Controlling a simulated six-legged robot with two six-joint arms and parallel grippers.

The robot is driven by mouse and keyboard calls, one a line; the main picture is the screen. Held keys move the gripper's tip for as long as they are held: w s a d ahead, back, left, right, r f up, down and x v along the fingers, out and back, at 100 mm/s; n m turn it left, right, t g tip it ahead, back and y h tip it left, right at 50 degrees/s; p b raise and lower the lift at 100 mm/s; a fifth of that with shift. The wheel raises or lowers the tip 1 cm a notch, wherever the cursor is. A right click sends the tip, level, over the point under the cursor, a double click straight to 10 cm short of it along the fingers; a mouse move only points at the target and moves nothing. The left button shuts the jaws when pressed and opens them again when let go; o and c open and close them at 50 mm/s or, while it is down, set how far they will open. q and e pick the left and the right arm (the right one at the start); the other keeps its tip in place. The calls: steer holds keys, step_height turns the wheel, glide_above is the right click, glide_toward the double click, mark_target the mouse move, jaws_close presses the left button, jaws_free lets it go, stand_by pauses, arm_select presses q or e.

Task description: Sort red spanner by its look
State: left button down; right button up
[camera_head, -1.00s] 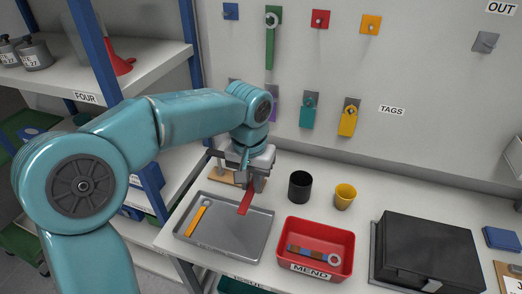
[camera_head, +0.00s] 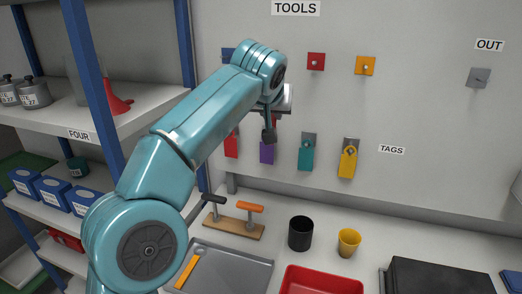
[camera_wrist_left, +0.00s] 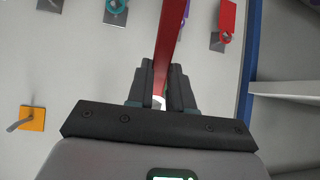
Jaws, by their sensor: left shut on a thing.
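My left gripper (camera_head: 270,130) is raised in front of the wall board, below the upper row of hooks. In the left wrist view, the gripper (camera_wrist_left: 161,85) is shut on the red spanner (camera_wrist_left: 171,35), which sticks out beyond the fingers. In the head view the spanner is mostly hidden by the gripper. A red square with a hook (camera_head: 316,61) is on the wall to the right of the gripper and looks empty. The grey tray (camera_head: 232,270) below holds an orange spanner (camera_head: 188,272). My right gripper is not in view.
An orange hook square (camera_head: 365,66) and a grey one (camera_head: 479,77) under OUT are on the wall. Coloured tags, including a yellow one (camera_head: 347,162), hang lower. Black (camera_head: 301,234) and yellow (camera_head: 348,242) cups and a red bin (camera_head: 320,281) stand on the bench.

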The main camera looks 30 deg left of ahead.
arm_select(q)
steer(key=shift+d+r+m+t+b, duration=0.8)
steer(key=shift+d+r+t+b, duration=1.95)
steer(key=shift+d, duration=1.05)
steer(key=p+x, duration=0.7)
steer(key=x, duration=0.2)
steer(key=shift+w, duration=0.3)
steer(key=c, duration=0.9)
jaws_free()
